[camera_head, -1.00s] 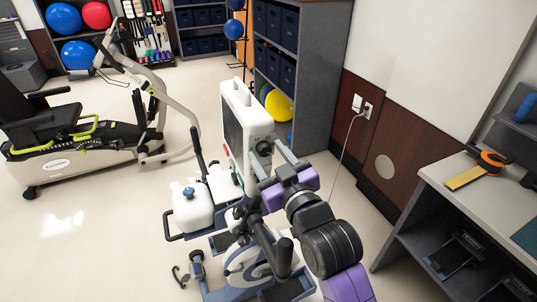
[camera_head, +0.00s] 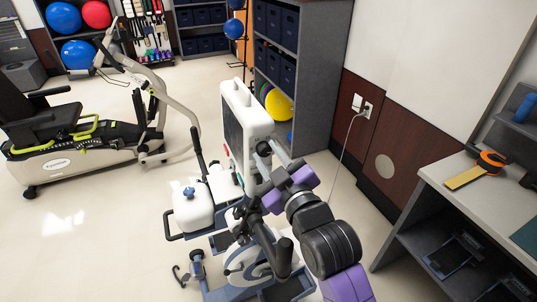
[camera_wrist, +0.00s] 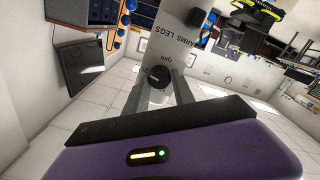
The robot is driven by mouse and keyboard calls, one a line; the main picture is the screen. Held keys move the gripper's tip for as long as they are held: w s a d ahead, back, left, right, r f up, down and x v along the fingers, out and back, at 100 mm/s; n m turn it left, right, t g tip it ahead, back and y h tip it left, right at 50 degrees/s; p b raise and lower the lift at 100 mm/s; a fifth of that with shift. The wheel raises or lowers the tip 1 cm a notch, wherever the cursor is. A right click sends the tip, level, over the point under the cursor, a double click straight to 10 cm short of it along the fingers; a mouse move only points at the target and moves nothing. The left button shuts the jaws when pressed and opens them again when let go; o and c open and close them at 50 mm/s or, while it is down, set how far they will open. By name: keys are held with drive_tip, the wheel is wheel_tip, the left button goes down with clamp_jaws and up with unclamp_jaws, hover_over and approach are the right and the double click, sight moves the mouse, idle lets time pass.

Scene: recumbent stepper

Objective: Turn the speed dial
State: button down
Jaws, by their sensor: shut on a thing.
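The speed dial (camera_wrist: 156,77) is a round black knob on a pale panel (camera_wrist: 172,42) that carries the words "rpm" and "ARMS LEGS", in the wrist view. My gripper (camera_wrist: 160,80) has its two grey fingers on either side of the dial and is shut on it. In the head view my gripper (camera_head: 262,158) is at the white console (camera_head: 245,125) of the stepper, on its right side. The dial is mostly hidden there by the fingers. The dial's pointer cannot be made out.
A desk (camera_head: 450,185) with an orange tape measure (camera_head: 492,160) is at the right. A grey shelf (camera_head: 318,75) stands behind the console. Open floor (camera_head: 90,220) lies to the left.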

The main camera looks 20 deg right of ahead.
drive_tip(key=n, duration=0.7)
drive_tip(key=shift+p, duration=0.35)
drive_tip(key=n, duration=0.6)
drive_tip(key=shift+f+n+p, duration=0.1)
drive_tip(key=shift+n+p, duration=0.2)
drive_tip(key=shift+n, duration=0.1)
drive_tip(key=c, duration=1.1)
unclamp_jaws()
drive_tip(key=shift+o, duration=0.2)
